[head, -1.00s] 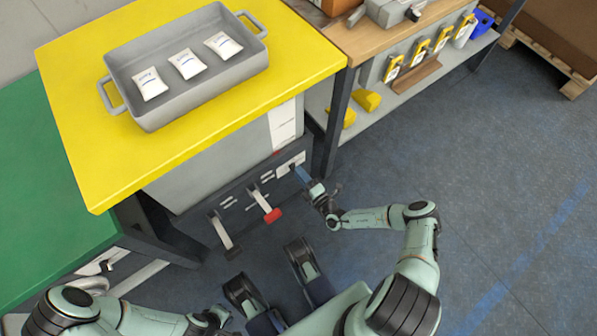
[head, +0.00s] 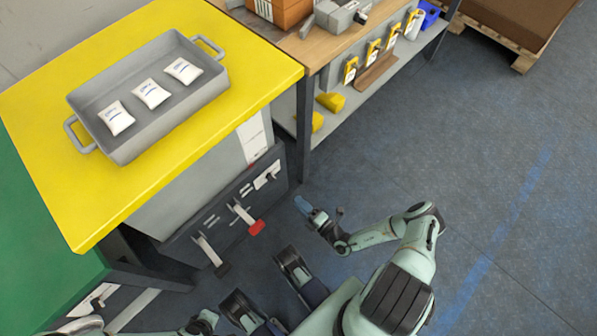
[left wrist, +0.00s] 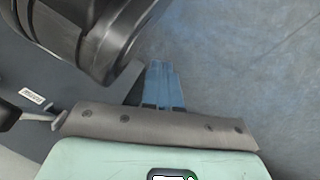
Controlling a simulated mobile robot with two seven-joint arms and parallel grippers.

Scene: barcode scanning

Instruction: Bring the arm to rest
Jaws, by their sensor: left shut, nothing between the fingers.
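My right gripper (head: 303,205) hangs in the air over the floor at the picture's middle, in front of the yellow table's cabinet. Its blue fingertips point away from me, and I cannot tell whether they are apart. My left arm is mostly cut off at the bottom left of the head view. My left gripper (left wrist: 162,85) shows in the left wrist view with its blue fingers together and nothing between them, above bare floor.
A grey tray (head: 203,103) with three white packets (head: 151,94) stands on the yellow table (head: 60,190). A green surface (head: 40,260) is at left. A wooden workbench (head: 303,50) with hanging yellow scanners (head: 373,52) stands behind.

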